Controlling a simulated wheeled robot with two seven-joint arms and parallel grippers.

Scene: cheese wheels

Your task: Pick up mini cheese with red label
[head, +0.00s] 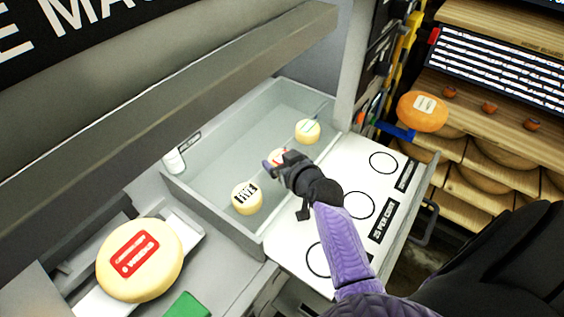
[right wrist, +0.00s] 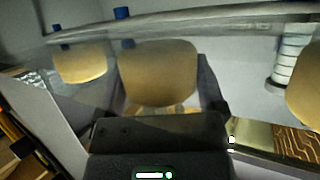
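The mini cheese with a red label (head: 281,155) is pale yellow and sits in a grey bin (head: 222,150), mostly hidden behind my right gripper (head: 272,166). In the right wrist view a pale cheese (right wrist: 158,72) fills the middle, between the two dark fingers of my right gripper (right wrist: 165,100). The fingers are apart, one on each side of it; I cannot tell whether they touch it. A mini cheese with a black label (head: 246,198) is nearer in the bin. Another mini cheese (head: 307,131) is farther back. My left gripper is not in view.
A large cheese wheel with a red label (head: 138,260) lies at the lower left. A white panel with black circles (head: 345,185) borders the bin on the right. A grey beam (head: 180,105) crosses the upper left.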

